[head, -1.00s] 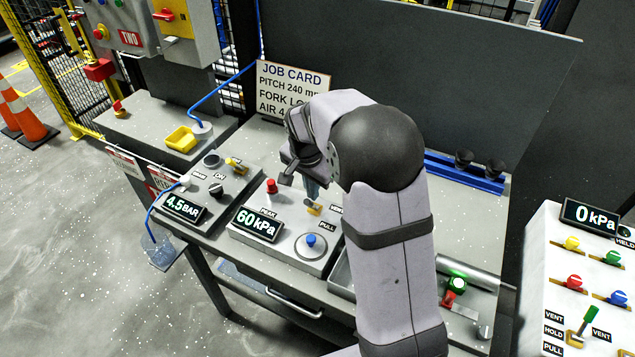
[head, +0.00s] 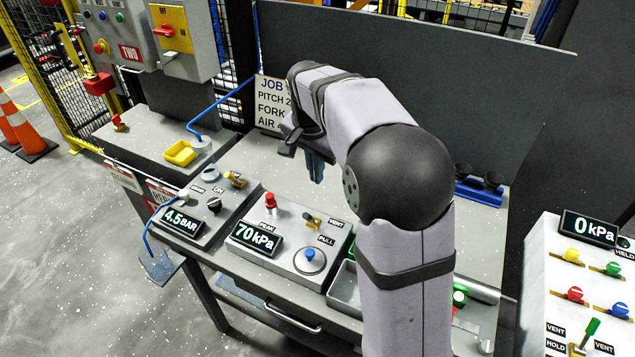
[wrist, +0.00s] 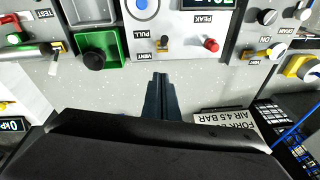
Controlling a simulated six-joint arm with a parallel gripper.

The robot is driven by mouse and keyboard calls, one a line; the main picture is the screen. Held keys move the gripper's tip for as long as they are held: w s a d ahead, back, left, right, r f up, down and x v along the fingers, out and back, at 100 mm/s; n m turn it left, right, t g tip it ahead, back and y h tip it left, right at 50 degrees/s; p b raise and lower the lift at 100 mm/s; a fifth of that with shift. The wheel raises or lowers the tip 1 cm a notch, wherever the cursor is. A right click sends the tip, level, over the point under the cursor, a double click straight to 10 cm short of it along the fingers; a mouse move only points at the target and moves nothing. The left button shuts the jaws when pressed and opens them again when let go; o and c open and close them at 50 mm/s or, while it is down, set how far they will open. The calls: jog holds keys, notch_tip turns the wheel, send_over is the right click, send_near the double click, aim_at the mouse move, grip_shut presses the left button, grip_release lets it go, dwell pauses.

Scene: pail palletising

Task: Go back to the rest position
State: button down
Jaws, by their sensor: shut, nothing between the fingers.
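My gripper (head: 316,168) hangs from the wrist above the back part of the grey bench, behind the vacuum panel. Its two dark fingers are together and empty. In the wrist view the closed fingers (wrist: 161,98) point toward the panel's brass vent lever (wrist: 163,43), apart from it. The panel (head: 287,262) has a 70 kPa display (head: 255,237), a red knob (head: 270,201), the brass lever (head: 312,222) and a blue pull knob (head: 310,256). My arm hides part of the bench and the job card.
The job card (head: 268,105) stands behind my gripper. A 4.5 BAR panel (head: 182,221) lies to the left, with a yellow tray (head: 180,153) beyond. A blue rack (head: 480,190) is behind my arm. A white 0 kPa console (head: 560,285) stands at right.

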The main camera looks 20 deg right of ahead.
jog(key=shift+s+a+r, duration=0.1)
jog(key=shift+r, duration=0.25)
jog(key=s+a+f+n+g+y, duration=0.1)
jog(key=s+a+f+n, duration=0.1)
jog(key=s+f+n, duration=0.65)
jog(key=s+a+f+n, duration=0.1)
jog(key=s+f, duration=0.1)
jog(key=s, duration=0.6)
jog(key=s+a+f+n+g, duration=0.1)
jog(key=s+f, duration=0.2)
jog(key=s, duration=0.5)
jog(key=shift+s+a+n, duration=0.15)
jog(key=shift+a+n, duration=0.15)
jog(key=shift+n, duration=0.05)
